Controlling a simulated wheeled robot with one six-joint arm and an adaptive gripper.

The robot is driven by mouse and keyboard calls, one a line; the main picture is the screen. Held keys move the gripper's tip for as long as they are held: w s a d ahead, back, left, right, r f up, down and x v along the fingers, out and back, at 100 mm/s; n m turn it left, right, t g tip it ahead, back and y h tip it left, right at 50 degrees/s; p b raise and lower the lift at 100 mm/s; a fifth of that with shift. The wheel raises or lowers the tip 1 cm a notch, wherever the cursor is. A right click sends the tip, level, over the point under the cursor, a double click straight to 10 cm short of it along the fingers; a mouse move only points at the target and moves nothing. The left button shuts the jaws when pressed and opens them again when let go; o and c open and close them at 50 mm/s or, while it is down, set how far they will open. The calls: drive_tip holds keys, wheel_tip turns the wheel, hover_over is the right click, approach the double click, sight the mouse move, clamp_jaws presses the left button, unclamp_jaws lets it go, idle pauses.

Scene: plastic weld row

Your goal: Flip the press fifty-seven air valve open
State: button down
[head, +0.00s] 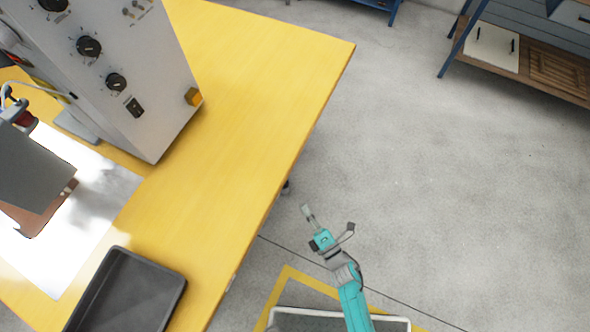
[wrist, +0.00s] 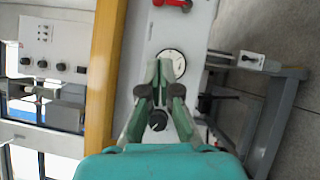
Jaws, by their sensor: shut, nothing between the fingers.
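A red handle (wrist: 173,3), which looks like the air valve, is at the top edge of the wrist view on a pale panel. It is partly cut off, and I cannot tell its position or read a press number. The same panel carries a round gauge (wrist: 172,63) and a black knob (wrist: 157,120). My gripper (wrist: 162,66) is shut and empty, its fingertips overlapping the gauge in the picture, below the red handle. In the head view my gripper (head: 306,209) is beside the yellow table's right edge; the valve is hidden there.
The yellow table (head: 240,110) carries a grey machine (head: 150,80) with knobs and a black tray (head: 130,295). Open grey floor (head: 430,190) lies to the right. A blue-legged bench (head: 540,70) stands at the upper right. Grey legs (wrist: 270,125) stand right of the panel.

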drive_tip(key=shift+w, duration=0.1)
drive_tip(key=w+d+x, duration=0.1)
drive_tip(key=d+x, duration=0.1)
drive_tip(key=x, duration=1)
drive_tip(key=shift+w+r, duration=0.25)
drive_tip(key=shift+w, duration=0.3)
drive_tip(key=shift+a+r, duration=0.1)
drive_tip(key=shift+a, duration=0.05)
drive_tip(key=shift+w+m+h, duration=0.1)
drive_tip(key=shift+m+h, duration=0.2)
